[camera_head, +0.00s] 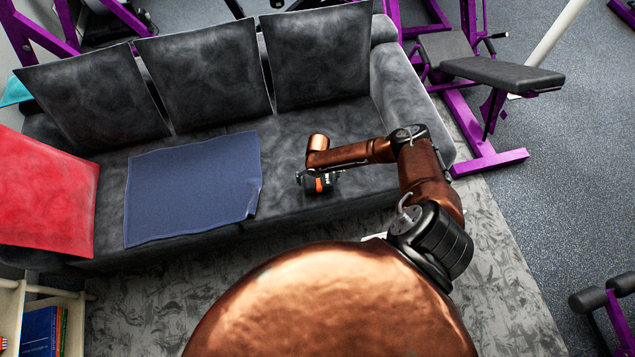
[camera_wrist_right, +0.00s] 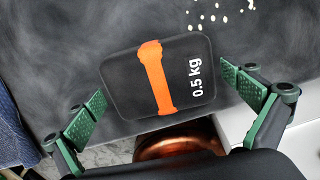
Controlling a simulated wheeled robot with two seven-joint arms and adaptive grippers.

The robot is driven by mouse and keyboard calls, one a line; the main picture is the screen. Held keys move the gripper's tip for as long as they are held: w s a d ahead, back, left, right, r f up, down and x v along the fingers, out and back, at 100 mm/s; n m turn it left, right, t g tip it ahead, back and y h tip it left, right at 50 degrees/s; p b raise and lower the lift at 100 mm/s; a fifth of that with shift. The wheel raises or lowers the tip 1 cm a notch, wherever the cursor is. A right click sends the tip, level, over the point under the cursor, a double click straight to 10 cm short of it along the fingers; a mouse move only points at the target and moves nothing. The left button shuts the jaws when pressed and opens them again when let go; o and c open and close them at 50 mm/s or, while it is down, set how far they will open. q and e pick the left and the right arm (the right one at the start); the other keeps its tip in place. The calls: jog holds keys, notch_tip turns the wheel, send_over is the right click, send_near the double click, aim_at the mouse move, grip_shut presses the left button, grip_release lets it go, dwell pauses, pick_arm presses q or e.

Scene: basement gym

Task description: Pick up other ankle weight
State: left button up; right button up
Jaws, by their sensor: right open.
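A black ankle weight with an orange strap and "0.5 kg" in white (camera_wrist_right: 160,78) lies on the grey sofa seat. It also shows in the head view (camera_head: 318,184), partly covered by my right arm. My right gripper (camera_wrist_right: 170,105) is open, with its green fingers spread on either side of the weight and no clear contact. In the head view the right gripper (camera_head: 318,176) is over the right part of the seat. My left gripper is not in view.
A blue towel (camera_head: 190,190) lies on the sofa seat (camera_head: 285,150) left of the weight. A red cushion (camera_head: 45,195) is at the far left. Three dark cushions line the backrest. A purple-framed bench (camera_head: 490,70) stands right of the sofa. A shelf with books (camera_head: 40,330) is at lower left.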

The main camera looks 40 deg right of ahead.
jog(key=shift+c, duration=0.6)
jog(key=c, duration=1.3)
jog(key=shift+r, duration=0.1)
jog(key=shift+r, duration=0.1)
